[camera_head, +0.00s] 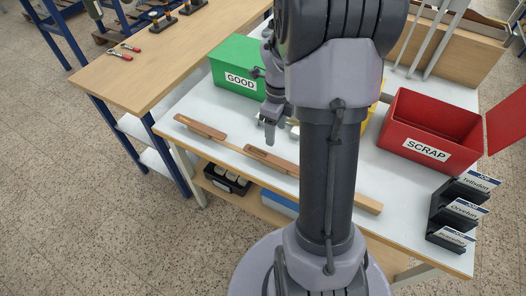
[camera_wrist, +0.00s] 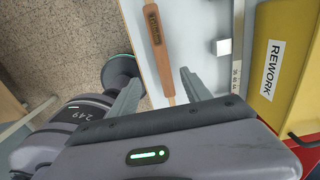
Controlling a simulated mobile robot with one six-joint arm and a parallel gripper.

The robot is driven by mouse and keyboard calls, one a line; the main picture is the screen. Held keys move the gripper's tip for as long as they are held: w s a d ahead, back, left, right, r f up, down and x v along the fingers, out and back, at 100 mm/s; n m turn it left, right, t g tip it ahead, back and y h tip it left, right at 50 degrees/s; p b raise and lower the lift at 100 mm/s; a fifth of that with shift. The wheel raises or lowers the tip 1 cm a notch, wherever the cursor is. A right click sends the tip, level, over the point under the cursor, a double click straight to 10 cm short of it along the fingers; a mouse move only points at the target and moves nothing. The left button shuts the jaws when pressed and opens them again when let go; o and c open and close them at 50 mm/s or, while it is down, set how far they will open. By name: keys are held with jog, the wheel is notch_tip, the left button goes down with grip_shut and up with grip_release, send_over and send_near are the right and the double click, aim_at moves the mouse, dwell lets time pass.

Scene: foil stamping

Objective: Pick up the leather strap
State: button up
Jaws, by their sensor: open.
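My gripper (camera_head: 267,133) is above the table behind the straps, pointing down. In the wrist view my gripper (camera_wrist: 160,86) is open and empty, its fingers on either side of the strap's narrow end. I cannot tell the height between them.
A green GOOD bin (camera_head: 236,67) stands behind, a red SCRAP bin (camera_head: 428,130) at right. A yellow REWORK bin (camera_wrist: 287,45) is right of my gripper, near a small white block (camera_wrist: 224,47). A wooden strip (camera_head: 365,204) runs along the front. Black card holders (camera_head: 447,213) stand at right.

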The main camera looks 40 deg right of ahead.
jog(key=b, duration=0.3)
send_over(275, 160)
notch_tip(275, 160, down, 9)
jog(key=shift+a+r, duration=0.1)
jog(key=shift+r, duration=0.1)
jog(key=f+b, duration=0.1)
jog(key=f, duration=0.1)
jog(key=f+b, duration=0.1)
jog(key=f, duration=0.1)
jog(key=shift+d+f, duration=0.2)
jog(key=shift+f, duration=0.2)
jog(key=shift+r, duration=0.15)
jog(key=shift+c, duration=0.8)
grip_shut()
